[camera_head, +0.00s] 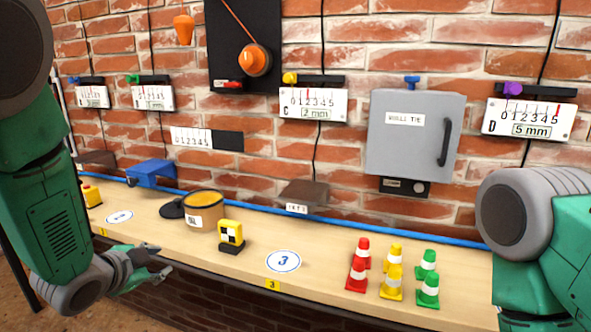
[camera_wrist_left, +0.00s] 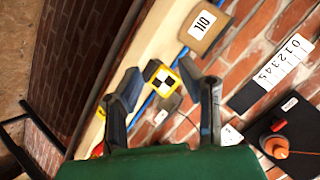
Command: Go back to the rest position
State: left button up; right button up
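My left arm comes in from the left in the head view. My left gripper (camera_head: 162,260) is in front of the bench's front edge, low at the left. It is empty, and its two fingers stand apart in the left wrist view (camera_wrist_left: 160,70). The yellow block with a black-and-white target (camera_head: 231,233) shows beyond the fingertips in the wrist view (camera_wrist_left: 163,79). In the head view it stands on the bench, clear of the gripper. My right arm shows at the right edge; its gripper is out of the picture.
The wooden bench (camera_head: 330,280) runs along a brick wall. It holds an oil tin (camera_head: 203,215), a blue clamp-like thing (camera_head: 150,173) and several small cones (camera_head: 392,279). A grey cabinet (camera_head: 413,135), gauges and an orange plumb bob (camera_head: 184,28) hang on the wall.

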pick_arm(q)
jog(key=s+f+n+g+y, duration=0.1)
jog(key=s+f+n+g, duration=0.55)
jog(key=s+f, duration=1.25)
jog(key=s+f+n+g, duration=0.2)
jog(key=s+f, duration=0.1)
jog(key=s, duration=0.6)
jog(key=s+f+n+g+y, duration=0.1)
jog(key=s+f+n+g, duration=0.1)
jog(key=s, duration=0.8)
jog(key=shift+s+d+f+n+g, duration=0.15)
jog(key=shift+d+f+n+g, duration=0.25)
jog(key=shift+f, duration=0.4)
